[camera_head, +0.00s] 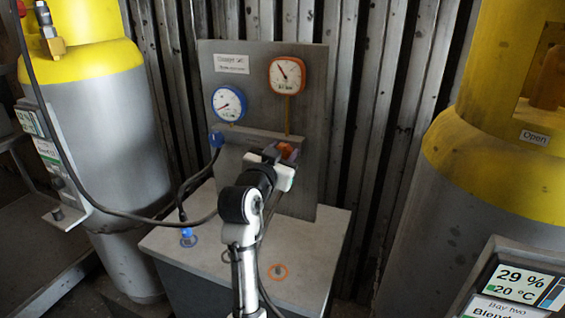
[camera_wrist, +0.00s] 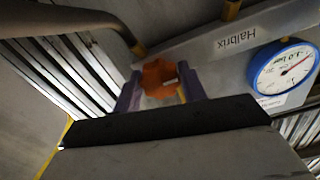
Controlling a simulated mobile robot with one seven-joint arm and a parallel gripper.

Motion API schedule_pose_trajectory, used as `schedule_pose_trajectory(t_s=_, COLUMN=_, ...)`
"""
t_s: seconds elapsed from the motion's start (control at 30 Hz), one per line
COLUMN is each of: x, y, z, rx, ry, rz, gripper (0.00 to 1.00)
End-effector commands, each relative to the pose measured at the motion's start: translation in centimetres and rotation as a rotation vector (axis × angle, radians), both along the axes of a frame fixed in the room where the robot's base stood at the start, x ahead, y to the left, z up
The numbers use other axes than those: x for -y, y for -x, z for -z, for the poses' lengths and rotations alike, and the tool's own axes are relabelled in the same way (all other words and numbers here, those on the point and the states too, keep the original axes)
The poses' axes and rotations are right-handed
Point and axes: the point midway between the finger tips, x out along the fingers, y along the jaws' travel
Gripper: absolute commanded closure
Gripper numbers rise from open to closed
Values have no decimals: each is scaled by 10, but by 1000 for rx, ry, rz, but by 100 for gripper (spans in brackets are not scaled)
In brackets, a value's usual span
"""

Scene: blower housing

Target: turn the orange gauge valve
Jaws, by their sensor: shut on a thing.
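The orange valve knob (camera_head: 287,151) sits on the front of the grey panel, under the orange-rimmed gauge (camera_head: 287,75). A thin orange-yellow pipe runs up from it to that gauge. My gripper (camera_head: 280,154) is at the knob and partly hides it in the head view. In the wrist view the orange knob (camera_wrist: 158,78) lies between my two purple-grey fingers (camera_wrist: 160,90). The fingers are shut on it from both sides. The orange gauge's needle points to the upper left.
A blue-rimmed gauge (camera_head: 228,103) and a blue valve knob (camera_head: 216,139) are on the panel's left; a dark hose hangs from the blue side. Gas cylinders stand left (camera_head: 105,120) and right (camera_head: 500,160). The grey cabinet top (camera_head: 215,262) below the panel is mostly clear.

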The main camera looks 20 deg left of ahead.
Motion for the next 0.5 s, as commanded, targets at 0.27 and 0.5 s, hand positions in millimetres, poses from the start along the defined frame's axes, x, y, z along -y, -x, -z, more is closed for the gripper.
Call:
schedule_pose_trajectory(t_s=0.27, x=0, y=0, z=5, rx=11, ry=-266, rz=-1, gripper=81)
schedule_pose_trajectory(t_s=0.5, x=0, y=0, z=5, rx=17, ry=-495, rz=-1, gripper=81)
